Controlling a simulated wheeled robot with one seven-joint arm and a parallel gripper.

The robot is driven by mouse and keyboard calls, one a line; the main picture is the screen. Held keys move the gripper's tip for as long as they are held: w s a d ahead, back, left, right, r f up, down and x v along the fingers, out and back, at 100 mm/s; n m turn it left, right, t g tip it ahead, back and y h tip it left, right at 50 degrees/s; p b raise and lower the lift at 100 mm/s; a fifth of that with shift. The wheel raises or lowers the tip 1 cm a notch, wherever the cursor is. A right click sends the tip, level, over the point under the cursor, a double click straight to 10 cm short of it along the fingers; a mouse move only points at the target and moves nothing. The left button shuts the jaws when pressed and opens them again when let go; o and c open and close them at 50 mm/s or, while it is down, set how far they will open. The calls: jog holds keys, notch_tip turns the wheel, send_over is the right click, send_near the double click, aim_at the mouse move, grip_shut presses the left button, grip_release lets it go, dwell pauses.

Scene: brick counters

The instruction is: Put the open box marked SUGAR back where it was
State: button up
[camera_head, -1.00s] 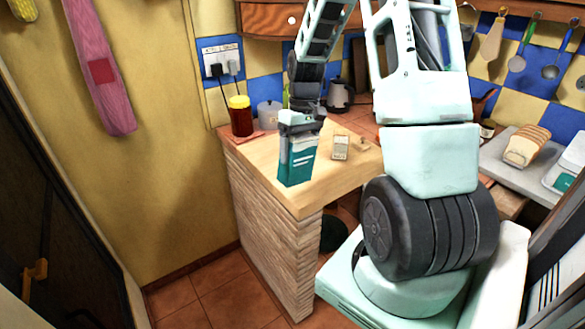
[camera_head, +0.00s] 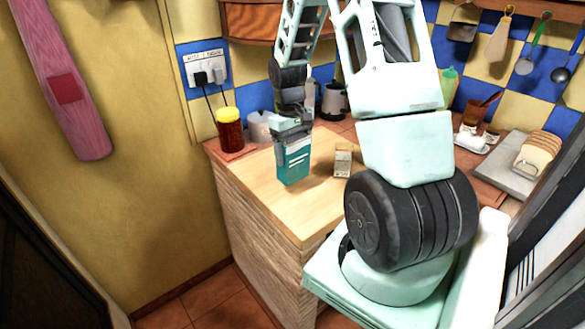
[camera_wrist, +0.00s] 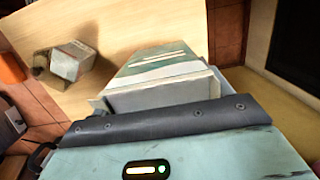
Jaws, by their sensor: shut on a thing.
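My gripper (camera_head: 292,132) is shut on the top of a teal box with white stripes (camera_head: 294,163), held nearly upright over the wooden counter top (camera_head: 265,195). In the wrist view the box (camera_wrist: 165,75) shows open flaps at its near end, just past the gripper's dark edge. I cannot read any lettering on it, so the SUGAR mark is not confirmed. Whether its base touches the counter is hard to tell. A small pale carton (camera_head: 343,162) stands to its right, apart from it; the carton also shows in the wrist view (camera_wrist: 72,62).
A red jar with a yellow lid (camera_head: 230,130), a grey canister (camera_head: 260,126) and a kettle (camera_head: 333,101) stand behind the box. Sliced bread (camera_head: 537,152) lies on the right counter. The counter top in front of the box is clear.

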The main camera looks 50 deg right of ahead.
aim_at(294, 166)
jog(key=shift+f+p, duration=0.35)
jog(key=shift+f, duration=2.3)
jog(key=shift+f, duration=0.2)
jog(key=o, duration=1.3)
jog(key=shift+c, duration=0.2)
